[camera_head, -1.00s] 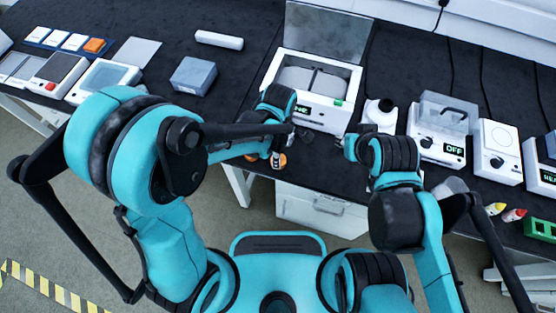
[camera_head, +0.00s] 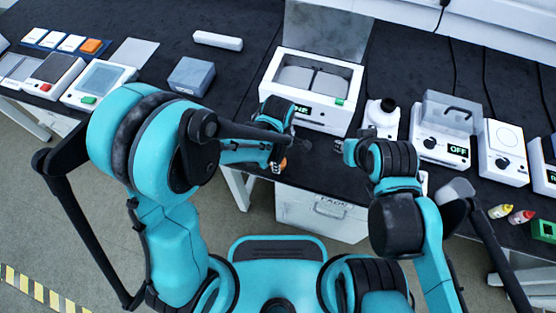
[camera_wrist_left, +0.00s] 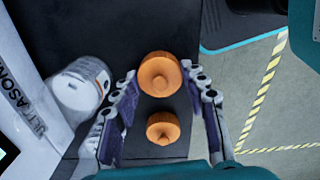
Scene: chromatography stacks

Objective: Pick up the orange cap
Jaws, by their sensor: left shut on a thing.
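Two orange caps show in the left wrist view, one larger in the picture (camera_wrist_left: 160,73) and one closer to my palm (camera_wrist_left: 163,128). My left gripper (camera_wrist_left: 159,75) has its fingertips on either side of the larger cap and is shut on it. The other cap lies on the dark surface between the fingers, apart from them. In the head view an orange patch (camera_head: 282,163) shows beside my left gripper (camera_head: 275,165), near the table's front edge; the arm hides much there. My right gripper (camera_head: 342,148) is over the table to the right, its finger opening unclear.
A translucent white container (camera_wrist_left: 80,85) stands just left of the left fingers, beside the white ultrasonic device (camera_head: 315,92). A grey box (camera_head: 191,76) stands back left. The table edge is close.

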